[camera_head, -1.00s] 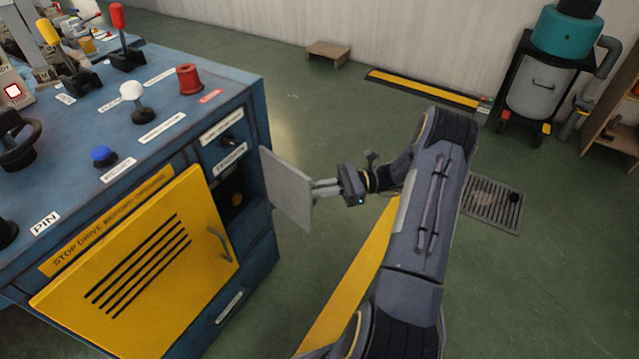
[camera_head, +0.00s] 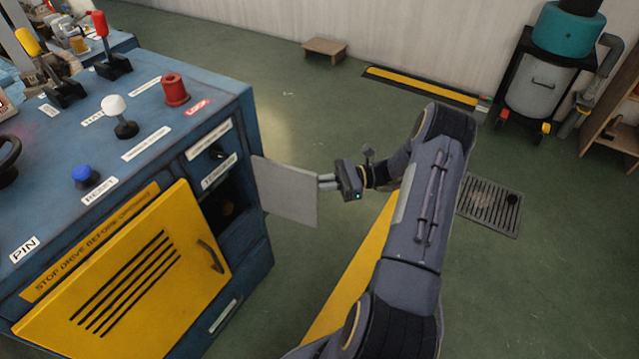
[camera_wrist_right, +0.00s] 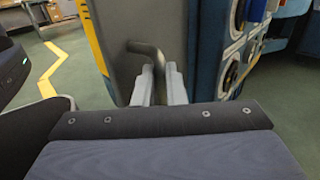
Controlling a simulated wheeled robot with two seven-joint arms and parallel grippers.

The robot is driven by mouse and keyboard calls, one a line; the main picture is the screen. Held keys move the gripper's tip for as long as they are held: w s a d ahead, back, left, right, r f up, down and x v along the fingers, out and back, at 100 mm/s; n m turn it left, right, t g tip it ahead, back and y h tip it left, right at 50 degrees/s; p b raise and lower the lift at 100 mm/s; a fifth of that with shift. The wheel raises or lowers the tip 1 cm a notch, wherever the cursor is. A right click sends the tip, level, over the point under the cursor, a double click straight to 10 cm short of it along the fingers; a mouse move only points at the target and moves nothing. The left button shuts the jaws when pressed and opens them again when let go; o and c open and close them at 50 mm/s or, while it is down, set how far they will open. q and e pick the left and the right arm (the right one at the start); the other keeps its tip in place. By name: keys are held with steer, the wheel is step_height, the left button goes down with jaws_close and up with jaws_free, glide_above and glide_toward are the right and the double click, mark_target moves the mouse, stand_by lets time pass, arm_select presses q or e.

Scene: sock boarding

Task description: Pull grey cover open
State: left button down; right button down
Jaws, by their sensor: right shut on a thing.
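The grey cover (camera_head: 285,192) stands swung out from the right edge of the blue cabinet's front, beside a dark open compartment (camera_head: 222,210). In the right wrist view the fingers (camera_wrist_right: 159,84) are closed around the lower end of a curved grey handle (camera_wrist_right: 146,50) on the grey cover (camera_wrist_right: 165,22). The grip itself is partly hidden by the fingers. My left gripper is not in view.
Levers and a red knob (camera_head: 174,90) stand on the cabinet top. Green floor right of the cover is clear, with a drain grate (camera_head: 490,204) farther right.

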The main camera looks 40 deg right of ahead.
steer(key=shift+w+a, duration=0.25)
steer(key=shift+a, duration=0.1)
steer(key=c, duration=1.5)
jaws_free()
steer(key=shift+w, duration=0.1)
steer(key=p+v, duration=0.1)
steer(key=v, duration=0.7)
